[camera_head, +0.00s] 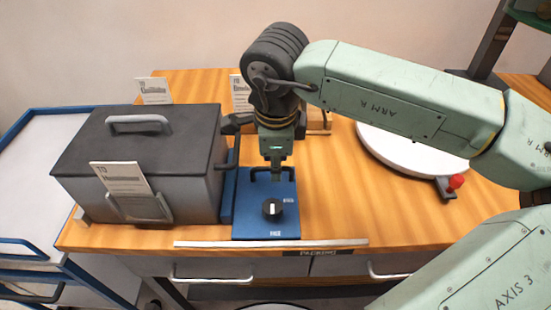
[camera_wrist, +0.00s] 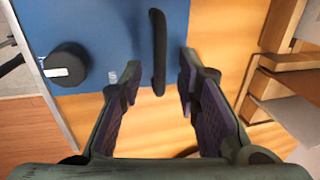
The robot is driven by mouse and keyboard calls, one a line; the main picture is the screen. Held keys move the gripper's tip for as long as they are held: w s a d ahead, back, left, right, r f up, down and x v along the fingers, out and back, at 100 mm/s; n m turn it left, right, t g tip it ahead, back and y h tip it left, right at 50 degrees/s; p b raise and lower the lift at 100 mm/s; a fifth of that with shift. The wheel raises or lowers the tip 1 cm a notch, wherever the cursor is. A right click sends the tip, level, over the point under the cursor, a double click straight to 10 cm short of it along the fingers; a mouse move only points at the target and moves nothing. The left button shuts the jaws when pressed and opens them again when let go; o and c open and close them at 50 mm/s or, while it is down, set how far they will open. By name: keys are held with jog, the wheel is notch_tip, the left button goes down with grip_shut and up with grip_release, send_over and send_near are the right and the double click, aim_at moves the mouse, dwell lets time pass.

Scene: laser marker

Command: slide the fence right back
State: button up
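No part is plainly labelled as a fence, and I cannot tell for certain which one it is. A blue plate (camera_head: 252,212) on the wooden bench carries a black knob (camera_head: 271,208) near its front and a black bar handle (camera_head: 258,171) near its back. My gripper (camera_head: 275,172) points down over the back of the plate, at the handle. In the wrist view, my gripper (camera_wrist: 158,88) is open, with one finger on each side of the black handle (camera_wrist: 158,45). The fingers show no clear contact with it. The knob (camera_wrist: 67,64) lies to the left on the blue plate (camera_wrist: 110,30).
A dark lidded box (camera_head: 195,185) stands just left of the plate. A pale strip (camera_head: 205,243) lies along the bench's front edge. A white round disc (camera_head: 410,150) and a red knob (camera_head: 455,182) are at right. Bare wood (camera_head: 345,205) lies between plate and disc.

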grip_shut()
dwell(0.8)
